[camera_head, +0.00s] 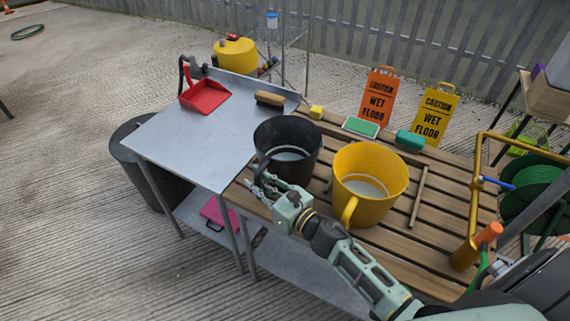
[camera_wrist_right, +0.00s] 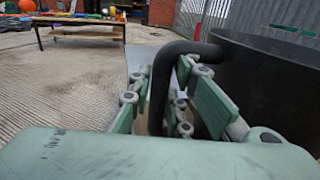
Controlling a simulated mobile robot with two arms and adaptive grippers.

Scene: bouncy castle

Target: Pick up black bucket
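The black bucket (camera_head: 286,134) stands upright on the slatted wooden table, left of a yellow bucket. Some pale liquid or a light bottom shows inside it. My right gripper (camera_head: 267,184) is at the bucket's near left side, by its handle. In the right wrist view the black wall of the bucket (camera_wrist_right: 275,85) fills the right side, and its curved handle (camera_wrist_right: 161,88) runs down between my two fingers. The fingers look spread, one on each side of the handle, with a gap showing. The handle's lower end is hidden behind the gripper. My left gripper is not in view.
The yellow bucket (camera_head: 370,209) stands close on the right. A metal table (camera_head: 190,140) with a red dustpan (camera_head: 205,96) and a brush (camera_head: 270,99) adjoins on the left. Two wet floor signs (camera_head: 379,97) stand behind. A stick (camera_head: 419,196) lies right of the yellow bucket.

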